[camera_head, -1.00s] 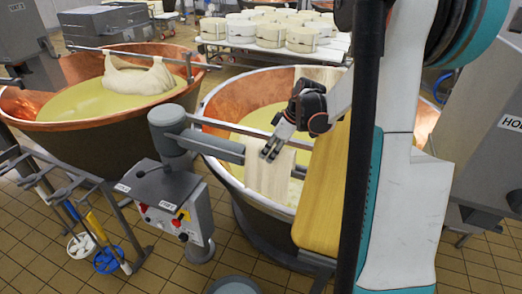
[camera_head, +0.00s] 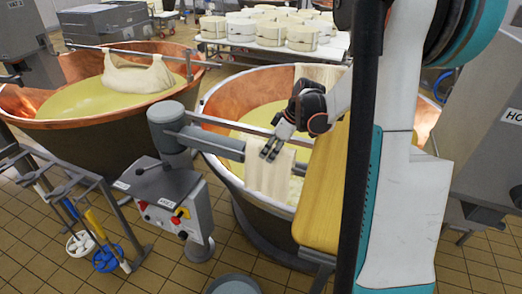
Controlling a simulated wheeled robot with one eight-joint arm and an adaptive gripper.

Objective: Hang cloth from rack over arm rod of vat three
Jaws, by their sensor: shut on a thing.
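A pale cream cloth (camera_head: 268,177) hangs down inside the near copper vat (camera_head: 226,172), in front of its yellowish liquid. My gripper (camera_head: 270,153) is at the cloth's top edge, shut on it, fingers pointing down and left. The thick grey arm rod (camera_head: 218,144) reaches from a post on the left and ends beside the cloth's upper part. I cannot tell whether the cloth lies over the rod or only hangs beside it. A thin rail (camera_head: 228,125) crosses the vat behind. Another cloth (camera_head: 318,74) hangs at the vat's far rim. The rack is not clearly identifiable.
A control box (camera_head: 170,208) stands before the vat. A yellow board (camera_head: 325,190) is right of the cloth. A tool stand (camera_head: 75,190) is at left. A second vat (camera_head: 105,126) holds a bundled cloth (camera_head: 138,74). White moulds (camera_head: 302,38) cover a table behind.

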